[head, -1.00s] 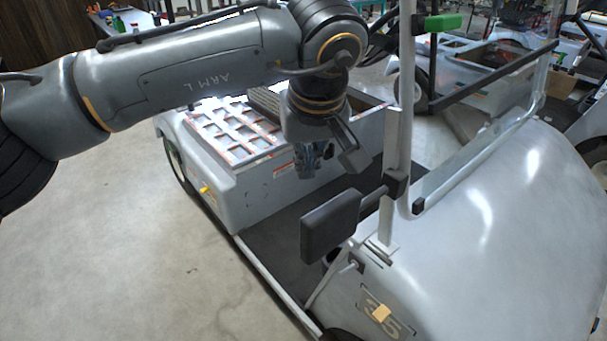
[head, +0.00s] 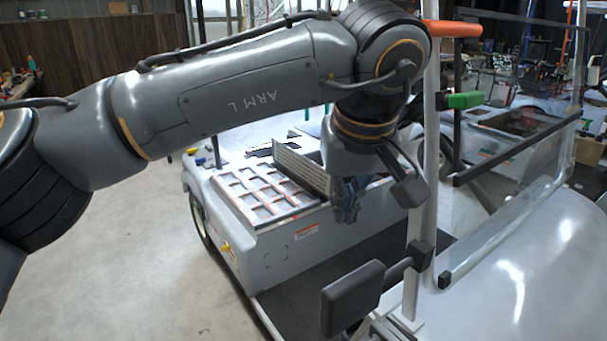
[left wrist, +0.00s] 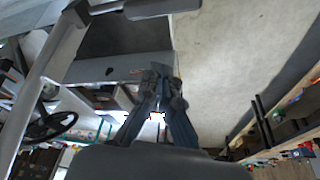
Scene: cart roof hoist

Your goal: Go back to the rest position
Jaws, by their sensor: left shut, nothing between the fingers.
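My left gripper (head: 346,216) points down beside the grey golf cart's white front roof post (head: 430,150), over the cart's seat area. Its fingers are shut and empty. It also shows in the left wrist view (left wrist: 162,76), with its dark fingertips together. My left arm reaches across the head view from the left. My right gripper is in neither view.
The cart (head: 285,265) fills the right and centre, with a black mirror (head: 351,298) low in front of the post. A green clamp (head: 466,100) and an orange bar (head: 455,28) are near the post. Bare floor (head: 130,270) lies at left.

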